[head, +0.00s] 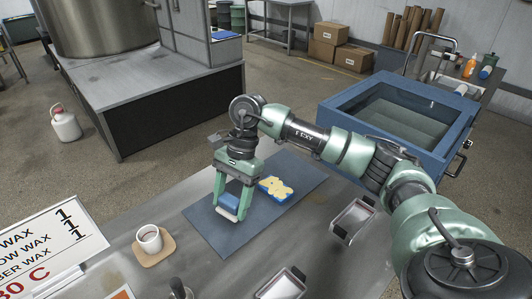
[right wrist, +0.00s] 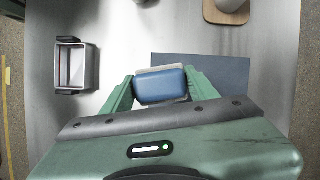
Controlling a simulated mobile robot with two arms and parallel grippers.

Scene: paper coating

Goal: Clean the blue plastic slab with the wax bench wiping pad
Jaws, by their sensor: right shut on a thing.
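The blue plastic slab (head: 276,190) lies on a dark blue mat (head: 240,240) on the bench, with patchy pale yellow wax over its top. My right gripper (head: 228,204) is shut on the wiping pad (head: 231,200), a blue block with a pale underside. The pad also shows between the fingers in the right wrist view (right wrist: 160,86). It is just left of the slab, apart from it, low over the mat; I cannot tell whether it touches the mat. The slab is out of sight in the right wrist view. My left gripper is in neither view.
A white mug (head: 150,239) stands on a wooden coaster (head: 166,249) to the left. Metal trays (head: 354,219) (head: 282,286) and a dark knobbed object (head: 178,289) are near the front. A blue-framed tank (head: 455,160) stands behind right.

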